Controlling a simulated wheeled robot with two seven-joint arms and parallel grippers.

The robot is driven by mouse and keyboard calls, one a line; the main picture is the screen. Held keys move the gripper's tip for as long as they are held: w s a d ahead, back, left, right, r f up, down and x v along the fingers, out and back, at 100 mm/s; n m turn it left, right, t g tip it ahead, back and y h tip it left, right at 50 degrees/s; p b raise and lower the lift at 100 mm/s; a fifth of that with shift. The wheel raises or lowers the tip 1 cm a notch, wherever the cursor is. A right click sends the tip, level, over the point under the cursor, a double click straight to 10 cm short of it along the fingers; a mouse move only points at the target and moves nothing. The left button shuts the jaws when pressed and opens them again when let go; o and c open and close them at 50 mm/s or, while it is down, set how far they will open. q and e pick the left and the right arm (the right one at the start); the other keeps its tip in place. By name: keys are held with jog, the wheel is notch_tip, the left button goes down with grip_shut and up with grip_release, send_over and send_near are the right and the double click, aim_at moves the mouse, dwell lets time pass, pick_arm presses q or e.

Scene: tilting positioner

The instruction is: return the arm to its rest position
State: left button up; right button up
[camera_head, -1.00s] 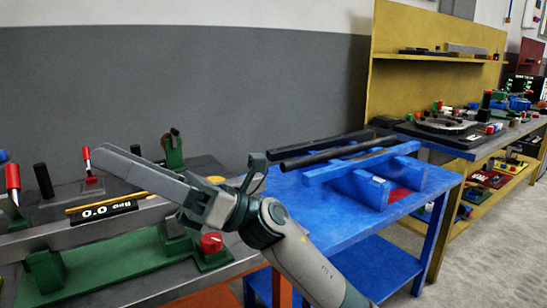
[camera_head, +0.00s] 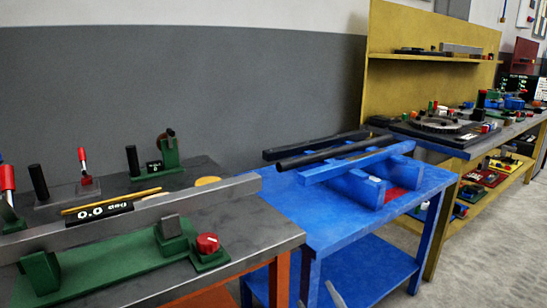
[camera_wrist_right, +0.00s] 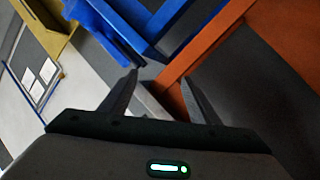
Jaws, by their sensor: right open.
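My right gripper (camera_wrist_right: 160,84) is open and empty in the wrist view, its two fingers apart. In the head view only a small grey tip, which looks like part of my right arm (camera_head: 335,295), shows at the bottom edge, in front of the blue table. The tilting positioner stands on the left bench: a long grey bar (camera_head: 215,192) over a green base (camera_head: 110,262), with a display (camera_head: 103,211) reading 0.0 deg and a red knob (camera_head: 207,243). My right gripper is clear of it. My left gripper is not in view.
A blue table (camera_head: 325,224) with dark bars (camera_head: 330,151) on a blue rack stands right of the bench. A yellow-backed workbench (camera_head: 410,105) with several parts stands further right. Grey floor (camera_head: 490,225) is free at the right. The wrist view shows an orange frame (camera_wrist_right: 215,60) close by.

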jog(key=s+d+f+m+g+h, duration=0.1)
jog(key=s+d+f+m+g, duration=0.3)
jog(key=s+f, duration=0.75)
jog(key=s+d+f+m+g+h, duration=0.1)
jog(key=s+d+f+g, duration=0.5)
jog(key=s+f, duration=0.5)
jog(key=s+d+f+m+g, duration=0.2)
jog(key=s+g, duration=0.1)
jog(key=s, duration=0.9)
jog(key=w+a+f+t+y, duration=0.1)
jog(key=w+a+f+t, duration=0.15)
jog(key=a, duration=0.25)
pick_arm(q)
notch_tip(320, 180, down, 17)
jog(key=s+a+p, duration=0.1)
jog(key=p, duration=1.3)
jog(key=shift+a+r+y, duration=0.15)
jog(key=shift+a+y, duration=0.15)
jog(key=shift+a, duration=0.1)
pick_arm(e)
notch_tip(320, 180, down, 18)
jog(key=d, duration=0.2)
jog(key=shift+s+r+n+g, duration=0.25)
jog(key=shift+s+n+g, duration=0.05)
jog(key=shift+g, duration=0.15)
